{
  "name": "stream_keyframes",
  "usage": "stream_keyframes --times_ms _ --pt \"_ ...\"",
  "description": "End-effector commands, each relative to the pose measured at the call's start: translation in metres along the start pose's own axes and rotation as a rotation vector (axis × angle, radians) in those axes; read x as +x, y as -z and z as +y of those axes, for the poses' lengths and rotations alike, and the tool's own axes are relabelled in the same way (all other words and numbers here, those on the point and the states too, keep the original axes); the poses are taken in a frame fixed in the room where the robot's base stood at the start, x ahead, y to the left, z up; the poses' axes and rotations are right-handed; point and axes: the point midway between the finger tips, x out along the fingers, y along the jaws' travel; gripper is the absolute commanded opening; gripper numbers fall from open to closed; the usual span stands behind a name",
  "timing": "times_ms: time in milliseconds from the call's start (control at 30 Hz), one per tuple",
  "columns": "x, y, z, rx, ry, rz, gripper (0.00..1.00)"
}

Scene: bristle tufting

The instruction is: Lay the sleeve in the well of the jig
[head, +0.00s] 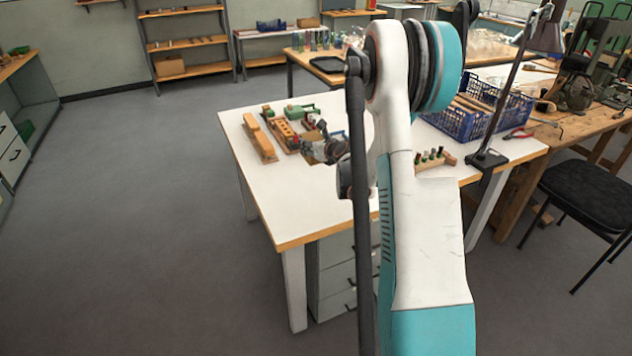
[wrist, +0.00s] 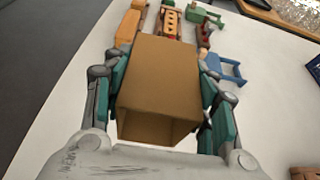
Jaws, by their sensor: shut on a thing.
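The sleeve (wrist: 158,85) is a plain brown, box-shaped tube with an open end facing the wrist camera. My gripper (wrist: 162,78) is shut on it, with a teal-padded finger against each side. The sleeve blocks the view of the table beneath it. In the head view my gripper (head: 322,150) is over the white table's left half, partly hidden by my arm. Beyond the sleeve lie a wooden piece with a row of holes (wrist: 170,20) and a plain orange-brown wooden block (wrist: 130,22). I cannot tell for certain which piece is the jig, and no empty well is clearly visible.
A green tool (wrist: 203,16) lies behind, and a blue frame-like piece (wrist: 226,68) lies right of the sleeve. A blue crate (head: 478,108), a small rack with dark pegs (head: 436,160) and a lamp base (head: 487,160) occupy the right. The table's front left (head: 285,215) is bare.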

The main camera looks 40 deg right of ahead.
Motion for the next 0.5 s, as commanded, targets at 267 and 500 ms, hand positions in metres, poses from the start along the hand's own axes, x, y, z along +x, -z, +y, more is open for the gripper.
stream_keyframes --times_ms 267,500 --pt "0.024 0.065 0.0 0.0 -0.001 0.0 0.4" --pt "0.031 0.086 0.001 0.0 -0.001 0.0 0.4"
